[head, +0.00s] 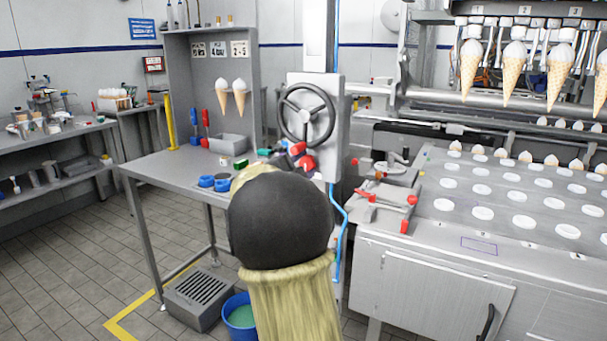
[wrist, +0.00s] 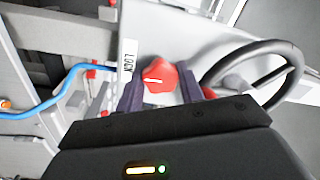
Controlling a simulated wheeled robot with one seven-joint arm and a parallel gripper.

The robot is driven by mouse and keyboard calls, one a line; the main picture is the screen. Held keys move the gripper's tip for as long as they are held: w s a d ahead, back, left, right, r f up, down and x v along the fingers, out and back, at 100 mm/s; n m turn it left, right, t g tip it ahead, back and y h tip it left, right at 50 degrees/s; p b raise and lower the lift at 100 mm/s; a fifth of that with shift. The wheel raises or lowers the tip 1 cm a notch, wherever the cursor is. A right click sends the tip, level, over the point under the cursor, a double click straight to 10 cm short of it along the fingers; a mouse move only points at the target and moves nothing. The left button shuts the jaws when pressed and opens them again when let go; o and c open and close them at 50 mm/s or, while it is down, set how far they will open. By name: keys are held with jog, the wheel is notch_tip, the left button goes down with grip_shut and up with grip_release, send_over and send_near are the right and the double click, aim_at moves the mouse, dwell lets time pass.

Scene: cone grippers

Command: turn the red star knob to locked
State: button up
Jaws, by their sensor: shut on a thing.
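The red star knob (wrist: 160,77) sits on a pale panel in the wrist view, with a white pointer line on its face. My gripper (wrist: 160,88) is shut on the knob, with one dark finger on either side. A white label (wrist: 128,57) beside the knob, to the left, carries dark letters that look like LOCK, partly hidden by the finger. The pointer line lies roughly across the picture, its end toward the label side. In the head view, my arm hides most of the gripper, and small red parts show below the handwheel; I cannot tell which is the knob.
A dark handwheel (head: 307,112) stands on the same panel, close to my gripper; it also shows in the wrist view (wrist: 290,55). A blue hose (head: 343,210) runs down beside the panel. A steel table (head: 160,168) is at left, a cone machine (head: 440,245) at right.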

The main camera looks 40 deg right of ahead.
dwell(0.3)
jog(key=o, duration=1)
jog(key=v, duration=1.7)
jog(key=shift+a, duration=0.3)
jog(key=shift+w+f, duration=0.1)
